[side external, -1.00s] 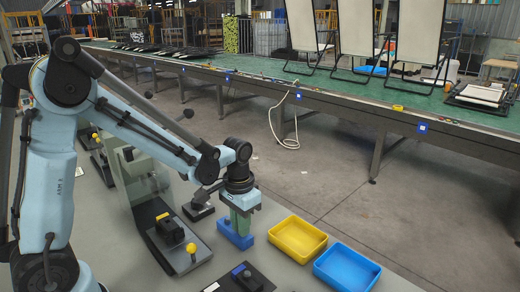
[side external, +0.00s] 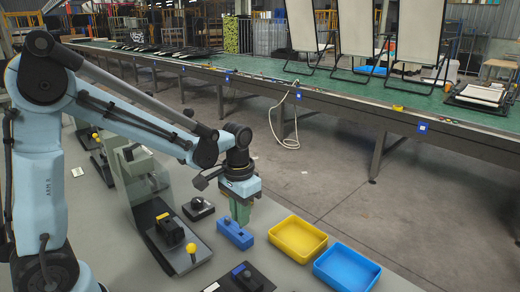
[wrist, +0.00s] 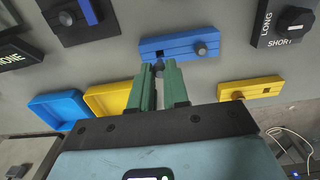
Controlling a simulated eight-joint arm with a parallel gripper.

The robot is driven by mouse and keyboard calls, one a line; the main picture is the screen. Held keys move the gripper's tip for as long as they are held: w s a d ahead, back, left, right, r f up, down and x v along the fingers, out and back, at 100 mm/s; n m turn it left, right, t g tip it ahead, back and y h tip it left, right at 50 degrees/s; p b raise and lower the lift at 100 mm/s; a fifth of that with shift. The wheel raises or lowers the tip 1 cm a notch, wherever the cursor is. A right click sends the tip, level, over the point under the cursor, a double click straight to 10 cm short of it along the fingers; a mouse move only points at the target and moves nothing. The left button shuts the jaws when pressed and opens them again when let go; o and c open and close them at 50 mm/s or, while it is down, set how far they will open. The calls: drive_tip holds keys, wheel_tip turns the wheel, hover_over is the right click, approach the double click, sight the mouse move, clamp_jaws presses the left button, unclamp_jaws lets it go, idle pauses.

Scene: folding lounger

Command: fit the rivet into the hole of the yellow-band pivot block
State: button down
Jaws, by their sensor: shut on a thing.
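My gripper (side external: 240,221), with green fingers, is shut just above the blue bar-shaped holder (side external: 234,236). In the wrist view, the fingertips (wrist: 159,65) hold a small dark grey rivet (wrist: 158,68), mostly hidden between them. Beside it, the blue holder (wrist: 178,43) shows a dark hole near the fingertips and a grey round head (wrist: 201,48) toward its right end. The black pivot block with a yellow band (side external: 170,230) sits on a dark fixture plate left of my gripper in the side view; its hole cannot be made out there.
A yellow tray (side external: 275,246) and a blue tray (side external: 322,276) stand right of the holder. A black plate with a blue-marked block (side external: 243,274) is at the front. A yellow bar (wrist: 250,90) and a LONG/SHORT knob box (wrist: 284,22) show in the wrist view. A clear panel stands behind the yellow-band block.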

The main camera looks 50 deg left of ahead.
drive_tip(key=shift+r, duration=0.85)
drive_tip(key=shift+s+a+r, duration=0.1)
drive_tip(key=shift+a+r, duration=0.05)
drive_tip(key=shift+a, duration=0.05)
drive_tip(key=s+a+r+n, duration=0.3)
drive_tip(key=s+a, duration=0.3)
drive_tip(key=s+a+r+n, duration=0.3)
drive_tip(key=s+a, duration=0.2)
drive_tip(key=s, duration=0.2)
drive_tip(key=shift+a+r, duration=0.4)
drive_tip(key=shift+w+f, duration=0.1)
drive_tip(key=shift+f, duration=2.8)
